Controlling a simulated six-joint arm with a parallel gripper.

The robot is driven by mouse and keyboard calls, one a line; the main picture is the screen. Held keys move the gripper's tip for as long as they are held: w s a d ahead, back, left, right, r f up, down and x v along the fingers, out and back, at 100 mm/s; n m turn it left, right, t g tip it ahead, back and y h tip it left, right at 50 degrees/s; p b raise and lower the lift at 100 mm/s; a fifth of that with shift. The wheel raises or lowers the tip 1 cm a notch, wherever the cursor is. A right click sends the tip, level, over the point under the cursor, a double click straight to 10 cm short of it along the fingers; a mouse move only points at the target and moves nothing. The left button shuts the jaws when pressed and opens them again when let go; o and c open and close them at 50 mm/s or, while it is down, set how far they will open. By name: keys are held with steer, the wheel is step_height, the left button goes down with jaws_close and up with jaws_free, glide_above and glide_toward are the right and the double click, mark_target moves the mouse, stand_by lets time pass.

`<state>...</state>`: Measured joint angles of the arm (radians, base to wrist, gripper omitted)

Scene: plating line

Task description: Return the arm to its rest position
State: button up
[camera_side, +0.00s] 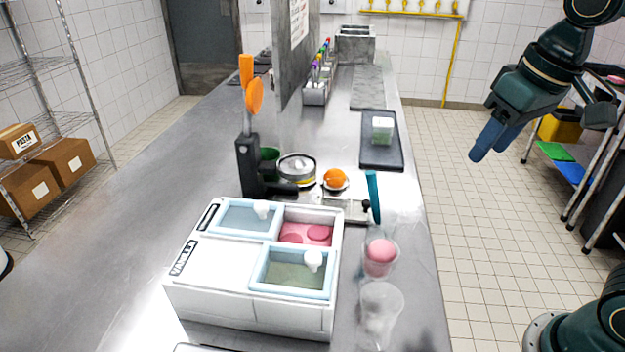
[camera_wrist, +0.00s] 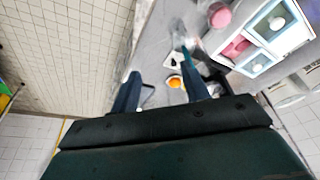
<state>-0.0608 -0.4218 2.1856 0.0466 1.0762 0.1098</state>
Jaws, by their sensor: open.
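My gripper (camera_side: 490,142) hangs in the air to the right of the steel counter, over the tiled floor in the side view. Its blue fingers point down and to the left. In the wrist view my gripper (camera_wrist: 162,92) shows its two fingers spread apart with nothing between them. It touches nothing and is well clear of the counter's right edge.
The counter (camera_side: 420,290) holds a white ice cream tub station (camera_side: 205,275), a glass with a pink scoop (camera_side: 380,258), an empty glass (camera_side: 380,308), an orange (camera_side: 336,178) and a dark tray (camera_side: 376,156). A steel rack (camera_side: 590,190) stands right.

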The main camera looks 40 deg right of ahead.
steer(key=s+f+n+t, duration=0.1)
steer(key=s+f+t, duration=0.1)
steer(key=s+f, duration=0.2)
steer(key=s, duration=0.3)
steer(key=shift+d, duration=0.4)
